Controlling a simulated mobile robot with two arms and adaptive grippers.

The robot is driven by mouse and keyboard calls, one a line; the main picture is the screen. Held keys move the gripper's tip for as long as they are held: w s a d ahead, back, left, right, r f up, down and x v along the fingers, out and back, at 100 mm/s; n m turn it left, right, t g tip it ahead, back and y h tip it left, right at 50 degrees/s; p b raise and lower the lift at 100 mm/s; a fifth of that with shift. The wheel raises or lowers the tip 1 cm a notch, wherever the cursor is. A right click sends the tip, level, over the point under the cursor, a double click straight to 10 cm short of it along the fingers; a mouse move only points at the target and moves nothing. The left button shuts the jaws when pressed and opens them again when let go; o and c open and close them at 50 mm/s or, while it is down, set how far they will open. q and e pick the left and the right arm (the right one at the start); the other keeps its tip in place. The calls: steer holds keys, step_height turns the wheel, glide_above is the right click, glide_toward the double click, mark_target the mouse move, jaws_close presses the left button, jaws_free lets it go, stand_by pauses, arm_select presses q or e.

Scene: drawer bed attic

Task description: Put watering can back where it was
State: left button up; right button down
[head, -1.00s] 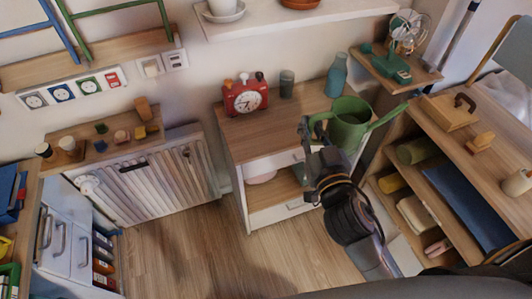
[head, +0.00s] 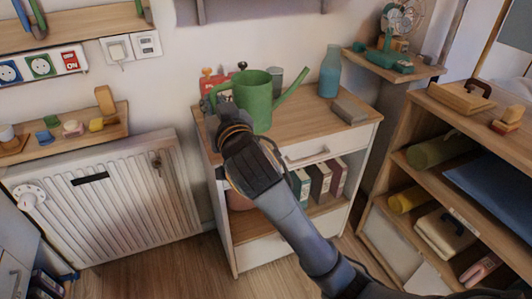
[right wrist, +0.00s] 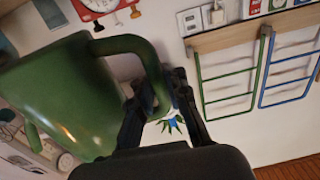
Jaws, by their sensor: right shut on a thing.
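A green watering can (head: 254,99) with a long spout pointing right is over the top of the wooden cabinet (head: 300,118) in the head view. It looks upright; I cannot tell whether its base touches the top. My right gripper (head: 222,112) is shut on the can's handle at its left side. In the right wrist view the can's body (right wrist: 60,100) fills the left, and its curved handle (right wrist: 150,65) runs between the fingers of my right gripper (right wrist: 158,105). My left gripper is not in view.
A red clock (head: 212,84) is mostly hidden behind the can. A grey cup (head: 275,82), a teal bottle (head: 330,72) and a grey block (head: 350,110) stand on the cabinet top. A small shelf with a fan (head: 398,22) is at the upper right. The top's front middle is clear.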

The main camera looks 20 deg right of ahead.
steer(key=shift+w+a+f, duration=0.1)
steer(key=shift+w+f, duration=0.05)
steer(key=w+d+f+b, duration=0.1)
steer(key=w+d+f, duration=0.1)
steer(key=w+f, duration=0.1)
steer(key=w+d+f+b, duration=0.2)
steer(key=w+d+f, duration=0.1)
steer(key=w+f, duration=0.1)
steer(key=w+d+f+b, duration=0.2)
steer(key=w+d+f, duration=0.1)
steer(key=w+f, duration=0.1)
steer(key=shift+w+f, duration=0.15)
steer(key=shift+f, duration=0.75)
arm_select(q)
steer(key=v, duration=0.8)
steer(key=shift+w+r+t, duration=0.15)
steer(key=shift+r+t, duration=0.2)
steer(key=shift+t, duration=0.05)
arm_select(e)
steer(key=shift+a, duration=0.1)
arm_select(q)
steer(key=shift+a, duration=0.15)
arm_select(e)
steer(key=shift+r, duration=0.1)
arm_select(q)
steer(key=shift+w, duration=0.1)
